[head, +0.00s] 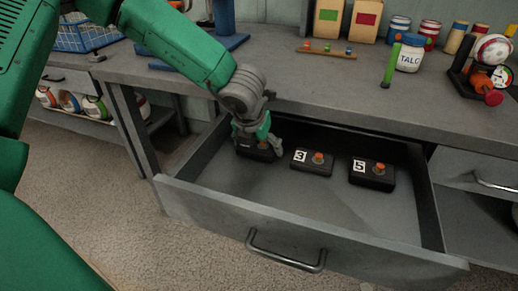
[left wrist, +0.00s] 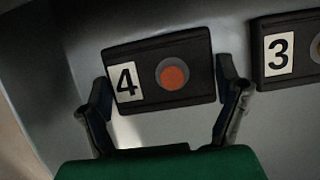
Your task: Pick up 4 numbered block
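The block numbered 4 (left wrist: 145,65) lies in the open drawer, black with a white label and a round orange-red button. In the head view it (head: 258,154) is mostly hidden under my left gripper (head: 256,140). In the left wrist view my left gripper (left wrist: 165,100) is open, with one finger at each short side of the block. I cannot tell whether the fingers touch it. The block numbered 3 (head: 312,162) is just right of it and also shows in the left wrist view (left wrist: 285,50). My right gripper is not in view.
A block numbered 5 (head: 372,174) lies farther right in the drawer (head: 310,212). The drawer walls stand close on the left and back. The workbench top (head: 330,75) overhangs behind. The front of the drawer floor is clear.

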